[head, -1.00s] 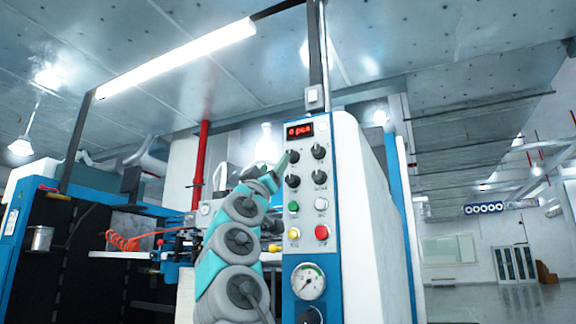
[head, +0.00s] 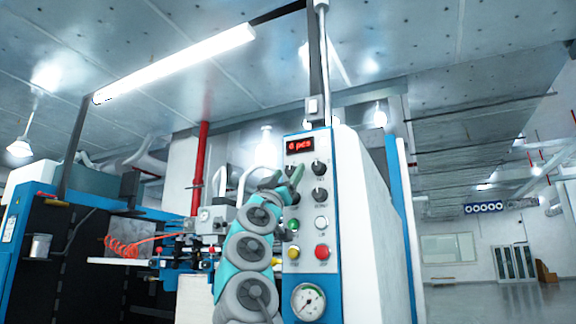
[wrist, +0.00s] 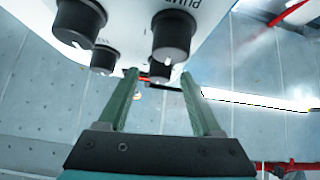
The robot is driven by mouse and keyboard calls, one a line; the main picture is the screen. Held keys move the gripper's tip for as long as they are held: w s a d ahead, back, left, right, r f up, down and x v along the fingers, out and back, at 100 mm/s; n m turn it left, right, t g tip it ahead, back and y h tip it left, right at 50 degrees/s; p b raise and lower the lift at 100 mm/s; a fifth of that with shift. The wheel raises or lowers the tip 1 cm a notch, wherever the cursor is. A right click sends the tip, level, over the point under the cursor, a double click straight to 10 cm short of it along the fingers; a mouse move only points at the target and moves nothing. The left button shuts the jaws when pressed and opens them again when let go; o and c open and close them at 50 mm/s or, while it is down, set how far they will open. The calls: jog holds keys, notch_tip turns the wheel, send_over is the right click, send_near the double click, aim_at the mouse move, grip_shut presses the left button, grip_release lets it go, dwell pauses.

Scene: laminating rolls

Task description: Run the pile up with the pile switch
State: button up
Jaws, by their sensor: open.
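The control panel (head: 305,230) has a red display (head: 300,145) reading "0 pcs". Below it are black knobs, including an upper right one (head: 319,168) and a lower right one (head: 320,195). Their labels are too small to read, so I cannot tell which is the pile switch. My gripper (head: 297,172) is at the left knob column and partly hides it. In the wrist view its green fingers (wrist: 160,82) are apart, with one knob (wrist: 160,70) showing between their tips. A nearer knob (wrist: 173,35) is beside an inverted label that seems to read "PUMP".
Below the knobs are a green button (head: 293,224), a white button (head: 321,223), a yellow button (head: 293,253), a red button (head: 322,252) and a gauge (head: 308,301). Machine parts with a red coiled hose (head: 125,246) stand to the left. The floor at right looks clear.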

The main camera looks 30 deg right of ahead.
jog(key=shift+w+r, duration=0.1)
jog(key=shift+d, duration=0.1)
grip_shut()
dwell(0.5)
